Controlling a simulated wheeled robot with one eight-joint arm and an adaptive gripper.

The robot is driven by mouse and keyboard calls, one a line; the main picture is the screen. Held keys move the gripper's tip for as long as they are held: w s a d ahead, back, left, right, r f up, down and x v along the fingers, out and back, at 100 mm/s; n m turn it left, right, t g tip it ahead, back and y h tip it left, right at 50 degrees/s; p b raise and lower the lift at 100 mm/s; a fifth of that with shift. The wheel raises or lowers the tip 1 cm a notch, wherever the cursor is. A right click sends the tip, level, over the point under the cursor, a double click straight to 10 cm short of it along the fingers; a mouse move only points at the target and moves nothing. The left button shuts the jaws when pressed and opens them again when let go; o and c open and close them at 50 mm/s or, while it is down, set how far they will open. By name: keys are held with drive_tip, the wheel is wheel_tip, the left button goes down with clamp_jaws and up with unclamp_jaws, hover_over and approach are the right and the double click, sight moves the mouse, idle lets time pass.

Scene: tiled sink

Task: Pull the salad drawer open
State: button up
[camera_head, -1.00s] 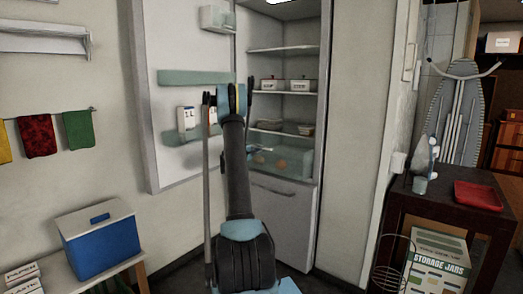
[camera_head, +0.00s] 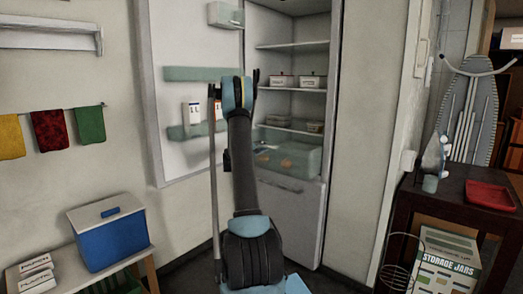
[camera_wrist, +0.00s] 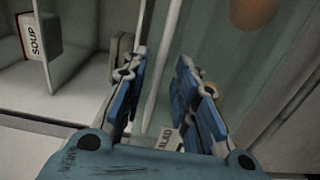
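The salad drawer (camera_head: 292,158) is a greenish see-through box low in the open fridge, with orange-brown items showing inside. In the wrist view, part of a label reading "LAD" (camera_wrist: 166,140) shows beyond my gripper, and a brownish round item (camera_wrist: 253,10) shows at the top. My gripper (camera_wrist: 160,75) has its two blue fingers spread apart. A pale thin bar or edge (camera_wrist: 163,80) runs between them in the picture; I cannot tell whether either finger touches it. In the head view my arm hides part of the drawer's left side, and the fingers are too small to read.
The fridge door (camera_head: 180,120) stands open at left with racks. Shelves above the drawer hold white containers (camera_head: 312,81) and bowls (camera_head: 315,126). A lower fridge panel (camera_head: 290,215) is shut. A box marked "SOUP" (camera_wrist: 40,36) shows in the wrist view.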

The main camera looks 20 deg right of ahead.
drive_tip(key=v, duration=1.2)
idle(0.4)
drive_tip(key=s+a+r+m+g+y, duration=0.2)
drive_tip(key=s+a+y, duration=0.1)
drive_tip(key=s, duration=1)
drive_tip(key=s+a+r+m+g+y, duration=0.2)
drive_tip(key=s+a+y, duration=0.15)
drive_tip(key=s, duration=1.05)
drive_tip(key=s+a+f+g+y, duration=0.1)
drive_tip(key=s+a+f+y, duration=0.2)
drive_tip(key=s, duration=0.7)
drive_tip(key=s+a+f+m+y, duration=0.1)
drive_tip(key=s+a+f+y, duration=0.2)
drive_tip(key=s+a+f, duration=0.3)
drive_tip(key=s+a+f+g+y, duration=0.1)
drive_tip(key=s+a+f+y, duration=0.2)
drive_tip(key=s+a, duration=0.5)
drive_tip(key=s+f, duration=0.1)
drive_tip(key=s, duration=0.6)
drive_tip(key=shift+f+m+g, duration=0.15)
drive_tip(key=shift+m+g, duration=0.15)
drive_tip(key=shift+a, duration=0.1)
